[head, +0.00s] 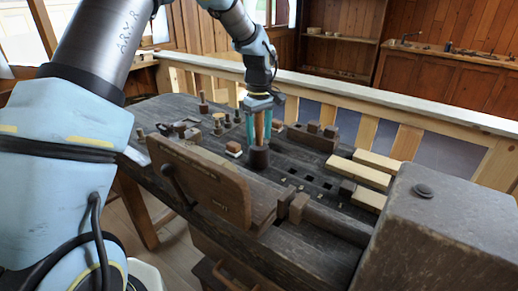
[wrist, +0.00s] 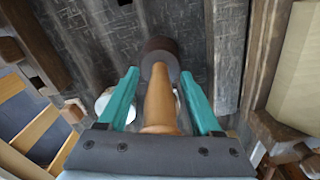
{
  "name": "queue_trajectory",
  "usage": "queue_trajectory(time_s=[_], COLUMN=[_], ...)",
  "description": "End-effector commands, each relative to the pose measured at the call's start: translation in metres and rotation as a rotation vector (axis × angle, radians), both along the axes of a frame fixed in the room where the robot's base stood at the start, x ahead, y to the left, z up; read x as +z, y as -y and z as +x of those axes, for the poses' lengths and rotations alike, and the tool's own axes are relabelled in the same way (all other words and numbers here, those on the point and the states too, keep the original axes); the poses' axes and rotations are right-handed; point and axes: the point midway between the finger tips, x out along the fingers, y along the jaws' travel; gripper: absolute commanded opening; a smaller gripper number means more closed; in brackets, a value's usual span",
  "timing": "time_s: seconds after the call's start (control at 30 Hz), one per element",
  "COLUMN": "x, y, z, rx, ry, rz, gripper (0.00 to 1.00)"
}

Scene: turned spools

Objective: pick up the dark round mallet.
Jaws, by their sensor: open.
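The dark round mallet (head: 259,158) stands head down on the dark workbench in the head view, with its lighter wooden handle upright. In the wrist view its dark round head (wrist: 160,53) is at the top middle, and the tan handle (wrist: 159,100) runs down towards my gripper's palm. My gripper (head: 259,137) points down over the mallet. Its two teal fingers (wrist: 160,83) stand either side of the handle, with a visible gap on each side. The jaws are open. The lower handle end is hidden by the palm in the wrist view.
The workbench (head: 290,240) is dark wood with square holes right of the mallet. Several turned pieces stand farther left. Pale wooden blocks (head: 364,170) lie at right, and a large grey block (head: 430,235) fills the near right.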

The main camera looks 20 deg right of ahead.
Motion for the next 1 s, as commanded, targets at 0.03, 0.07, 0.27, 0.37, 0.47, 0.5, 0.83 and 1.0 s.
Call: queue_trajectory(time_s=[0.03, 0.07, 0.27, 0.37, 0.47, 0.5, 0.83, 1.0], x=[-0.0001, -0.0001, 0.0002, 0.0003, 0.0003, 0.0004, 0.0005, 0.0005], y=[0.0000, 0.0000, 0.0000, -0.0001, 0.0000, 0.0000, -0.0002, -0.0002], z=[0.0001, 0.0001, 0.0002, 0.0003, 0.0002, 0.0002, 0.0003, 0.0003], rx=[0.000, 0.000, 0.000, 0.000, 0.000, 0.000, 0.000, 0.000], ry=[0.000, 0.000, 0.000, 0.000, 0.001, 0.001, 0.001, 0.001], rz=[0.000, 0.000, 0.000, 0.000, -0.001, -0.001, 0.000, -0.001], gripper=[0.66, 0.66, 0.51, 0.40, 0.29, 0.24, 0.00, 0.00])
